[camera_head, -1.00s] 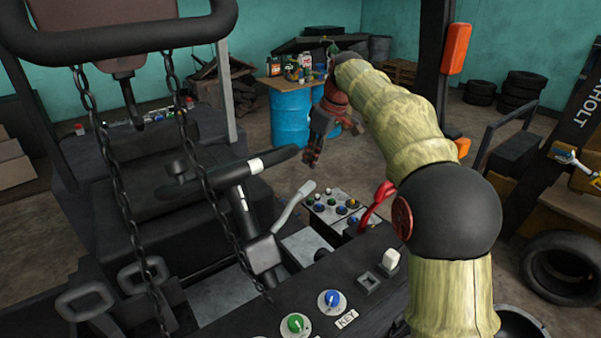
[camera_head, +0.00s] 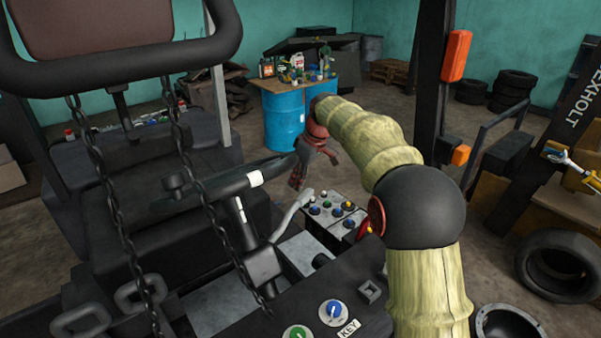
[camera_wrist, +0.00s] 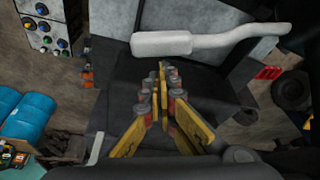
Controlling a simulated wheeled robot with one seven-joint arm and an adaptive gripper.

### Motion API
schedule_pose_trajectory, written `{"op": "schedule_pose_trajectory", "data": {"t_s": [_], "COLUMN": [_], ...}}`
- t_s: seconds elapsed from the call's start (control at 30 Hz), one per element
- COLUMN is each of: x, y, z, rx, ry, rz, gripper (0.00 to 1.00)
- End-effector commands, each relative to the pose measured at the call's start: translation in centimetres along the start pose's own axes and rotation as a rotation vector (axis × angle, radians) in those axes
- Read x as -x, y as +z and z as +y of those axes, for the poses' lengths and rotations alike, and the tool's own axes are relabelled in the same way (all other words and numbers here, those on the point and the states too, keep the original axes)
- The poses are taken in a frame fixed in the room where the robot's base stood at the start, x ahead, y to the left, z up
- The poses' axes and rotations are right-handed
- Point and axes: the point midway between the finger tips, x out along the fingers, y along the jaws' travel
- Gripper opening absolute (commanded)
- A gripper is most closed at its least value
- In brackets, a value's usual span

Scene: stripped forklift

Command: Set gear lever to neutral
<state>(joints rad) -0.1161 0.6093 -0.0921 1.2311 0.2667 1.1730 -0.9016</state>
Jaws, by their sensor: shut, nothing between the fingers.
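A pale grey lever (camera_head: 289,217) with a thick end rises from the console beside the steering column. In the wrist view it lies across the top (camera_wrist: 195,42), ahead of my fingertips, with a visible gap. I cannot tell from any label which one is the gear lever. My gripper (camera_head: 296,182) is shut and empty. It hangs just above and beyond the pale lever's tip. Its yellow and grey fingers (camera_wrist: 160,75) meet in the wrist view.
A button box (camera_head: 334,212) stands right of the pale lever. A panel with a blue knob (camera_head: 333,312) is in front. A blue barrel (camera_head: 285,122) stands behind on open floor.

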Motion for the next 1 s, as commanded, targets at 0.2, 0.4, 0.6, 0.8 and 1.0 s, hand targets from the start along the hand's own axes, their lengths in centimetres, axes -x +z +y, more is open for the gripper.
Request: {"op": "schedule_pose_trajectory", "data": {"t_s": [0.2,0.4,0.6,0.8,1.0], "x": [-1.0,-1.1,-0.9,-0.2,0.8], "y": [0.0,0.0,0.6,3.2,6.1], "z": [0.0,0.0,0.0,0.2,0.0], "rx": [0.0,0.0,-0.018,-0.119,-0.232], "ry": [0.0,0.0,0.008,0.044,0.083], "rz": [0.0,0.0,0.0,0.0,-0.001], "gripper": [0.0,0.0,0.0,0.0,0.0]}}
